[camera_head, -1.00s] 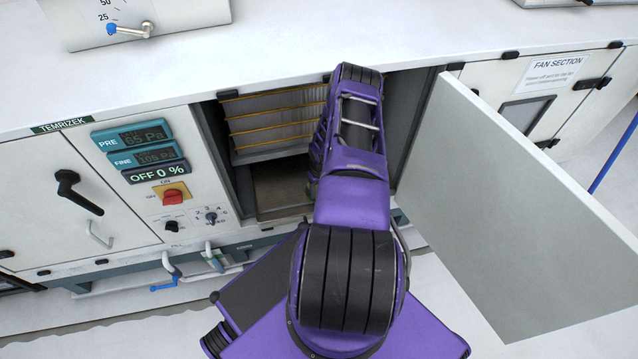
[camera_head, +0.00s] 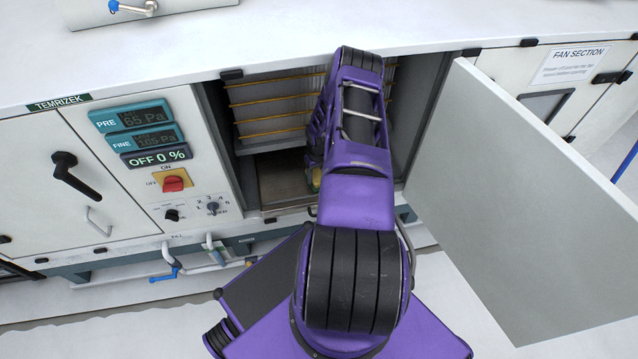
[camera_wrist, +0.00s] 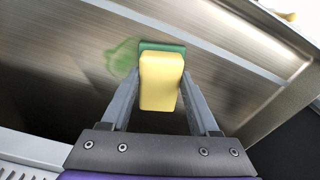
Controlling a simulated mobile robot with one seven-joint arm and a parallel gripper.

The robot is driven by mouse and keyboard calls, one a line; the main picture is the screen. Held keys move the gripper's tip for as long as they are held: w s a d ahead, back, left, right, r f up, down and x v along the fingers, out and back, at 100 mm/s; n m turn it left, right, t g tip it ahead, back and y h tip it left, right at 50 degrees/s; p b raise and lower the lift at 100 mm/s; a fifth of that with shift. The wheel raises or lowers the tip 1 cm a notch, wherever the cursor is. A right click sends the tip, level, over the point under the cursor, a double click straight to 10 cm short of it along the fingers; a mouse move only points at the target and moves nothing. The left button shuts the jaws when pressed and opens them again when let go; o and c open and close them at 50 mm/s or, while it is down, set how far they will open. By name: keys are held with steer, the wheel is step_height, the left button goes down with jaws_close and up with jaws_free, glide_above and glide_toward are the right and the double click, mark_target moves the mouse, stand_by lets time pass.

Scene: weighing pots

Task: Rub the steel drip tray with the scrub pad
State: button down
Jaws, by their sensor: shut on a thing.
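The scrub pad, a yellow block with a green layer (camera_wrist: 160,82), is held between the fingers of my gripper (camera_wrist: 160,92) in the wrist view. Its green face points away from me, toward the steel drip tray (camera_wrist: 60,60). Whether the pad touches the tray I cannot tell. A green smear (camera_wrist: 122,58) marks the tray just left of the pad. In the head view the tray (camera_head: 283,182) lies on the floor of the open bay. My arm reaches in over it and hides most of the gripper. A bit of yellow-green shows at the arm's left side.
The bay has filter shelves with yellow edges (camera_head: 270,98) at the back. An open grey door (camera_head: 510,190) stands on the right. A control panel with a red switch (camera_head: 173,183) is on the left. The bay walls are close around my arm.

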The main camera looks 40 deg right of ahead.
steer(key=shift+w+d, duration=0.45)
steer(key=shift+w, duration=0.4)
steer(key=shift+w+d, duration=0.45)
steer(key=shift+w, duration=0.4)
